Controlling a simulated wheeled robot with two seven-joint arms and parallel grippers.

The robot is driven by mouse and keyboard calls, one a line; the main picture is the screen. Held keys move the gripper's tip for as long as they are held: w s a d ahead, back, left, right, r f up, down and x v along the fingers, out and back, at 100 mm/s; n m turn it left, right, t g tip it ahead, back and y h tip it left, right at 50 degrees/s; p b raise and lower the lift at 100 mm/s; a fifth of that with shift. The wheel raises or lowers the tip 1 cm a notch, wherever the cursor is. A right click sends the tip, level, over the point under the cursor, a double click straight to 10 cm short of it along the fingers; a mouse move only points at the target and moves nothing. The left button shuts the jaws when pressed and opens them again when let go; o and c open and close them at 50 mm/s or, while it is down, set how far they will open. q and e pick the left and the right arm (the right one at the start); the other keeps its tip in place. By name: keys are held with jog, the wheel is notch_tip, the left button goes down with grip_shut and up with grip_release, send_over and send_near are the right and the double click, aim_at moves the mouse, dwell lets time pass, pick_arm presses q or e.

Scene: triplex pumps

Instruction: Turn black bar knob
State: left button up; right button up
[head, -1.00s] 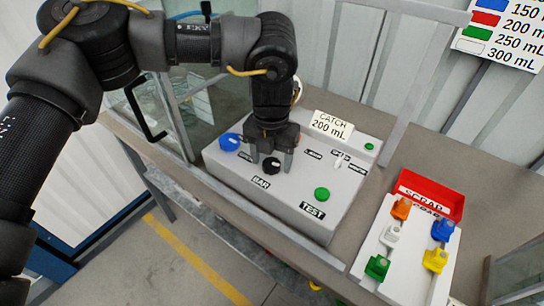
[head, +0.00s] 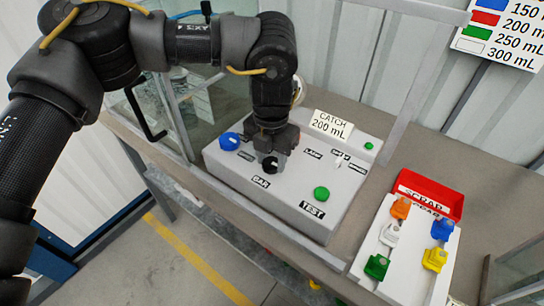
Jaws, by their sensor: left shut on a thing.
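The black bar knob (head: 270,164) is on the top of the grey control box (head: 240,181), just behind the BAR label (head: 260,182). My left gripper (head: 272,158) points down over the knob with its fingers around it, shut on it. The gripper hides part of the knob. My right gripper is not in view.
A blue knob (head: 229,141) is left of the gripper. A green TEST button (head: 321,193) and a CATCH 200 mL sign (head: 332,124) are on the box. To the right are a red SCRAP bin (head: 430,190) and a white rack (head: 408,262) with several coloured pieces.

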pick_arm(q)
jog(key=shift+m, duration=1.8)
jog(key=m, duration=1)
jog(key=shift+m+p, duration=0.4)
jog(key=m, duration=1)
jog(key=shift+m, duration=1.6)
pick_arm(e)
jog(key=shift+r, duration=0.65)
pick_arm(q)
jog(key=o, duration=1)
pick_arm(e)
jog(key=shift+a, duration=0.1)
